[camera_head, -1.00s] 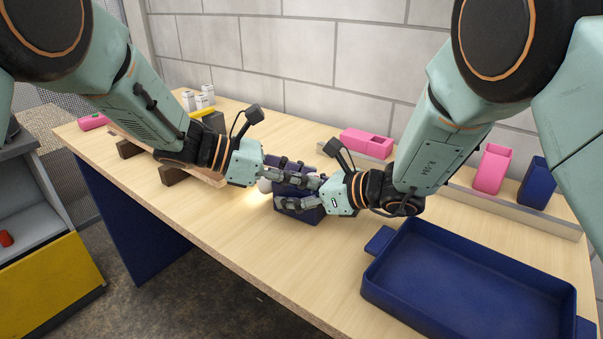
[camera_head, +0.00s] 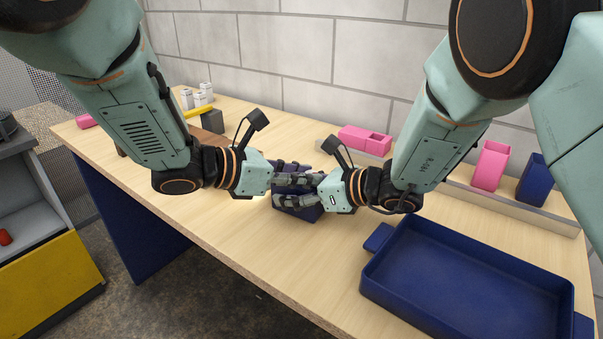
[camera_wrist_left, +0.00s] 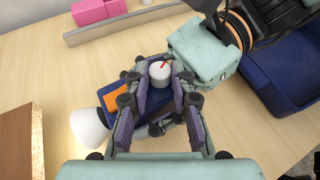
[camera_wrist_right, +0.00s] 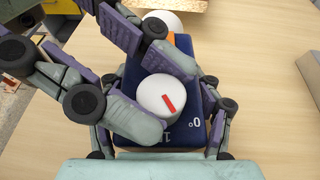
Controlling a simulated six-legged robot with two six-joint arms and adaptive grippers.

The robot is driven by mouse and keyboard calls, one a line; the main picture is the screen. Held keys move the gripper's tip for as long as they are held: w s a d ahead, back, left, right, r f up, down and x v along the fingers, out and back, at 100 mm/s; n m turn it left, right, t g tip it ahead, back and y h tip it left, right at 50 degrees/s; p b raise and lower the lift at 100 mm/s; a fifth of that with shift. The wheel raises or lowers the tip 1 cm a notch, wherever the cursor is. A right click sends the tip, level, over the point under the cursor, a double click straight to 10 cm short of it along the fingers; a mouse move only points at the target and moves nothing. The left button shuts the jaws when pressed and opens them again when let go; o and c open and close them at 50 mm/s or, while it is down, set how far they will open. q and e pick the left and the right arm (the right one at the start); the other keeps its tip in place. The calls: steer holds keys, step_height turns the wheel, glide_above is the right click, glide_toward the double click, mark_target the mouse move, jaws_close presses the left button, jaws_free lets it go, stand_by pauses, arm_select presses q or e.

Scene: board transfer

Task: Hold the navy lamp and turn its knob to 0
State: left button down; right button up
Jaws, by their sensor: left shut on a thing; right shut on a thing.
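The navy lamp (camera_head: 297,211) stands on the table in the head view, largely hidden by both grippers. The left wrist view shows its white bulb (camera_wrist_left: 88,128), an orange patch (camera_wrist_left: 117,97) and the white knob (camera_wrist_left: 159,72). The right wrist view shows the knob (camera_wrist_right: 158,92) from above; its red mark points lower right, between the printed "0" and "1". My right gripper (camera_wrist_right: 160,100) is shut on the lamp body, one finger on each side. My left gripper (camera_wrist_left: 160,82) is shut on the knob, its fingers on opposite sides.
A navy tray (camera_head: 372,297) stands at the front right. Pink bins (camera_head: 364,141) and a navy bin (camera_head: 536,180) stand along the back rail. White boxes (camera_head: 197,97) and a wooden board (camera_head: 212,122) are at the left. The table's front middle is clear.

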arm_select(q)
steer(key=c, duration=1.4)
jaws_free()
steer(key=shift+w+a+m+g+h, duration=0.1)
steer(key=shift+w+m+g+h, duration=0.15)
steer(key=shift+m+g, duration=0.85)
steer(key=shift+w+m+g+h, duration=0.1)
steer(key=shift+m+g+h, duration=0.25)
steer(key=shift+m+g, duration=0.7)
steer(key=shift+w+a+m+g+h, duration=0.1)
steer(key=shift+w+m+g+h, duration=0.15)
steer(key=shift+m+g, duration=0.8)
steer(key=v, duration=1.2)
steer(key=shift+w+d+r+m+g+y, duration=0.35)
steer(key=shift+r+m+g+y, duration=0.1)
steer(key=shift+r+y, duration=0.75)
steer(key=shift+w+d+r+m+g+y, duration=0.35)
steer(key=shift+r+m+y, duration=0.15)
steer(key=shift+r+y, duration=0.65)
steer(key=shift+w+d+r+m+g+y, duration=0.25)
steer(key=shift+d+r+m+g+y, duration=0.15)
steer(key=shift+r+y, duration=0.8)
